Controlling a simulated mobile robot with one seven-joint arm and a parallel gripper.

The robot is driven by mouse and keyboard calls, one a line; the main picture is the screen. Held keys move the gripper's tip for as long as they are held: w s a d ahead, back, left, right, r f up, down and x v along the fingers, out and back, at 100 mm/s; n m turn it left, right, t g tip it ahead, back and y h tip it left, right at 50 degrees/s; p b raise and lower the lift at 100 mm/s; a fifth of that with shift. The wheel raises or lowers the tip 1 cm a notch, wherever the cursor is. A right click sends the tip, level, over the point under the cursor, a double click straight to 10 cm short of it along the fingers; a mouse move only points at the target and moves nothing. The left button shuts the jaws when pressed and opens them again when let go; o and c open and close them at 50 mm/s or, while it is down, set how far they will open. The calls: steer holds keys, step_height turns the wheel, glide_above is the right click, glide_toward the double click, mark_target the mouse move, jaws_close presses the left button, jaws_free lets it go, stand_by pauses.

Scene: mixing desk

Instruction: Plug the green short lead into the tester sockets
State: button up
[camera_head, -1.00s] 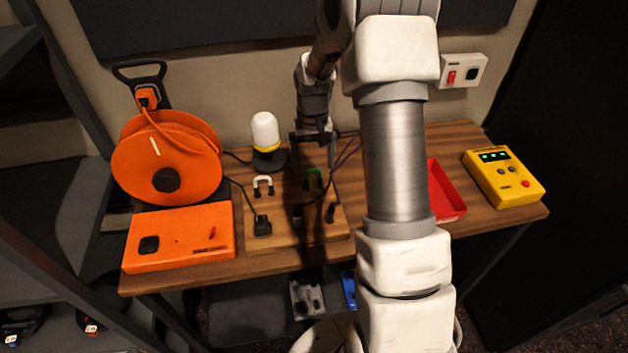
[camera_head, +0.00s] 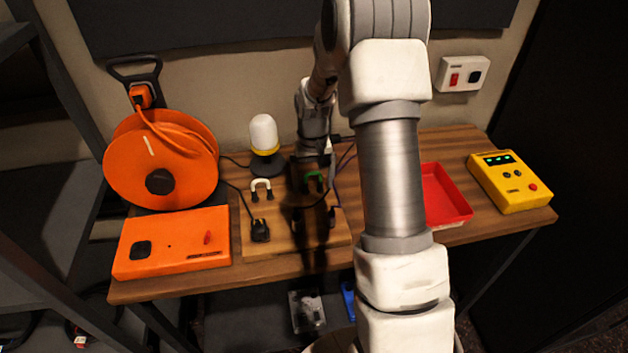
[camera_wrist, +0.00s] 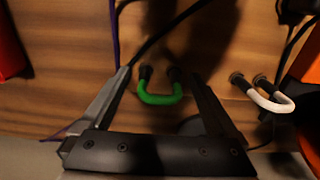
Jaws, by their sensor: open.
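The green short lead (camera_wrist: 160,98) is a small U-shaped lead with two dark plugs, on the wooden board. In the wrist view it lies between the fingers of my gripper (camera_wrist: 160,85), which is spread open above it with a gap on each side.
A white short lead (camera_head: 261,187) stands left of the green one. A black plug (camera_head: 260,231) and dark cables lie on the board (camera_head: 285,248). A red tray (camera_head: 445,196) lies between board and tester. An orange reel (camera_head: 160,160) and orange box (camera_head: 172,243) fill the left.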

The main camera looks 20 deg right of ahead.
mark_target(313, 172)
stand_by(0.7)
jaws_close()
stand_by(0.3)
steer(key=shift+r, duration=0.2)
steer(key=shift+r+p, duration=1.9)
steer(key=shift+r, duration=0.95)
